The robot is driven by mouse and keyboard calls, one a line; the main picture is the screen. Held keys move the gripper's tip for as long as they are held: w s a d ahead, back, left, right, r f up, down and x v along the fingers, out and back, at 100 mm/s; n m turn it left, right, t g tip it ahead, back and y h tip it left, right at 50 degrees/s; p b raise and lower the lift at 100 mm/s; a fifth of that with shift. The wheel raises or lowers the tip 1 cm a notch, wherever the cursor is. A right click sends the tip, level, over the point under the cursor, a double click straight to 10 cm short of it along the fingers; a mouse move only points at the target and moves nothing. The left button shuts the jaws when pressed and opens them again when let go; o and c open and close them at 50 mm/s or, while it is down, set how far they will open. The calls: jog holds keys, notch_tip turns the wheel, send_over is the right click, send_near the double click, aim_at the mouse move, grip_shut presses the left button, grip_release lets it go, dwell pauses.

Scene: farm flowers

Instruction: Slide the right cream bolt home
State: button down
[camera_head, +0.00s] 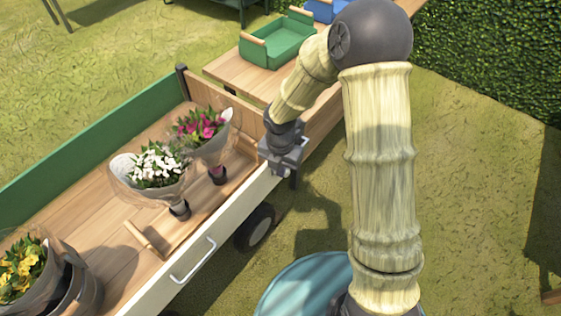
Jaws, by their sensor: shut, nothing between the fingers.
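The wooden cart has a cream side panel (225,219) along its near side, with a pale bar handle (194,261) on its outer face. The panel runs up to the cart's near right corner. My gripper (276,165) is shut and empty at that corner, over the panel's right end. The right cream bolt cannot be made out; my gripper and wrist cover that corner. I cannot tell whether the fingers touch the bolt or how far it is slid.
Yellow flowers (20,268) are in a bucket at lower left. A wooden table (229,70) with a green tray (277,55) is beyond.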

jog(key=w+f, duration=0.1)
jog(key=f, duration=0.2)
jog(key=w+d+f+b, duration=0.1)
jog(key=shift+w+d+f, duration=0.1)
jog(key=shift+w+f, duration=0.05)
jog(key=shift+w, duration=0.2)
